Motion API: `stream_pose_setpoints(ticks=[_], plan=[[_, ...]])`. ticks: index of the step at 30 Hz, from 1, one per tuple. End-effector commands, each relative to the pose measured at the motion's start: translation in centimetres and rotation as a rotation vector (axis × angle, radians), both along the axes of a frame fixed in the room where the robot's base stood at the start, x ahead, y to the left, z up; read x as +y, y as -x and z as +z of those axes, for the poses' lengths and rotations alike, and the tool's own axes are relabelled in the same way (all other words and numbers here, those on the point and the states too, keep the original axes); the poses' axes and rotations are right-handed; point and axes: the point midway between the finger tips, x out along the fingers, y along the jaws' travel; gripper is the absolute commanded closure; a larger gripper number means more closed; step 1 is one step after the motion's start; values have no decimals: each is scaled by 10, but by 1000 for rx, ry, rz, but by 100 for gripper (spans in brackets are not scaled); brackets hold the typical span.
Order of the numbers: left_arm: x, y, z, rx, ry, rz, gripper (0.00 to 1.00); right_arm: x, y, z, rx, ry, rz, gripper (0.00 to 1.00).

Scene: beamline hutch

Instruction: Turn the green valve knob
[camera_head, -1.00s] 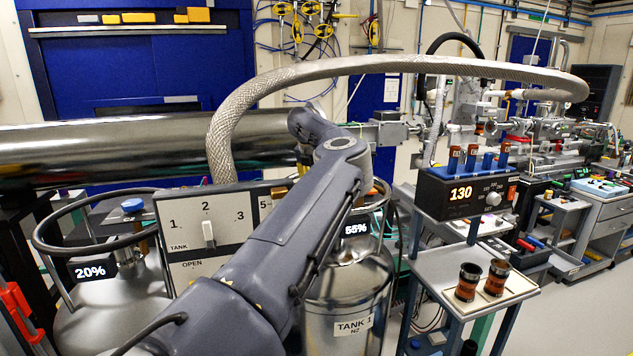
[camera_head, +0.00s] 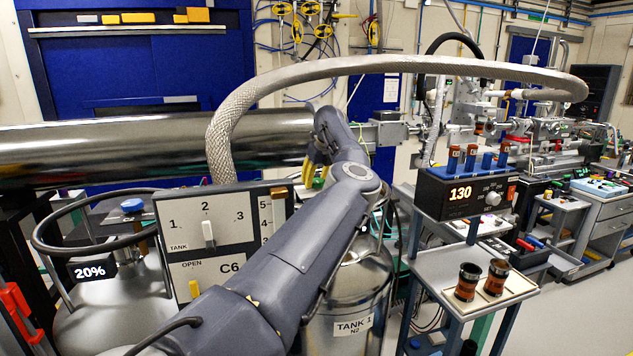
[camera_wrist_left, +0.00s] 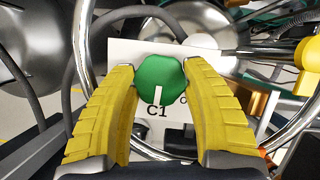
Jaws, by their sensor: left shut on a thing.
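The green valve knob (camera_wrist_left: 161,78) is in the middle of the left wrist view, in front of a white plate (camera_wrist_left: 125,60) marked C1. A white line on the knob points down toward the C1 label. My left gripper (camera_wrist_left: 160,85) has its yellow ribbed fingers on both sides of the knob and is shut on it. In the head view my left gripper (camera_head: 314,168) shows as small yellow fingers beyond the panel, above TANK 1 (camera_head: 345,300). A bit of green (camera_head: 318,183) shows just below them, mostly hidden. My right gripper is not in view.
A lever panel (camera_head: 222,222) stands left of my arm. A braided hose (camera_head: 400,64) arches above. A cart (camera_head: 465,262) with a 130 readout box stands at the right.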

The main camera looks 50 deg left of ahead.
Motion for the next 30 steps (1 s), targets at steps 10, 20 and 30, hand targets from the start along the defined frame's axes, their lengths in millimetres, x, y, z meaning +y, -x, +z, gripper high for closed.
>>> stream_pose_setpoints(ticks=[10, 20, 30], plan=[[1, 0, 0, 0, -2, 228, 81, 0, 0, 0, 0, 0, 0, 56], [2, 1, 0, 1, -2, 332, 81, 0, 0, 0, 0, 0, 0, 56], [2, 1, 0, 0, -2, 379, 81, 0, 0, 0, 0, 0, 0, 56]])
